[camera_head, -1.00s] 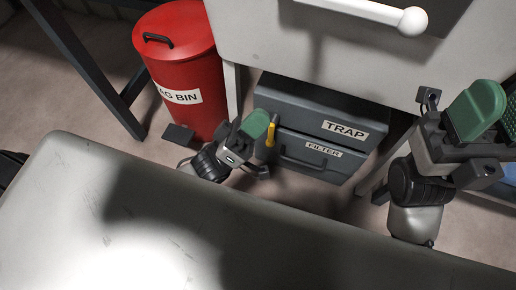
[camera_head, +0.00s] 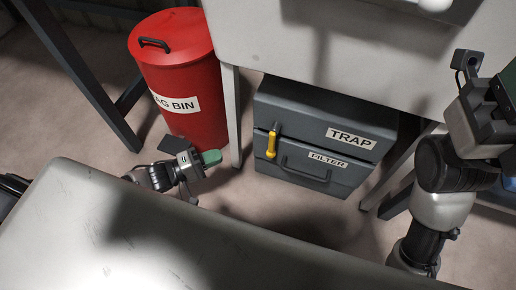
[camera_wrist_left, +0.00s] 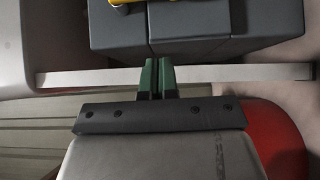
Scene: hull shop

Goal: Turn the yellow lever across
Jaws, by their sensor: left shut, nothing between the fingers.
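The yellow lever (camera_head: 271,145) is on the left front of the dark grey box (camera_head: 325,118) labelled TRAP and FILTER. It points nearly straight down in the head view. In the left wrist view only a bit of yellow (camera_wrist_left: 122,2) shows at the top edge, on the grey box. My left gripper (camera_head: 211,157), with green fingers, is to the left of the lever and apart from it. Its fingers (camera_wrist_left: 159,66) are together and empty. My right gripper (camera_head: 508,88) is cut off at the right edge, so its fingers cannot be judged.
A red bin (camera_head: 178,60) stands behind and left of my left gripper. A pale table leg (camera_head: 231,110) stands between that gripper and the box. A pale bench top (camera_head: 130,225) fills the front. A black handle (camera_head: 305,172) is on the box's lower front.

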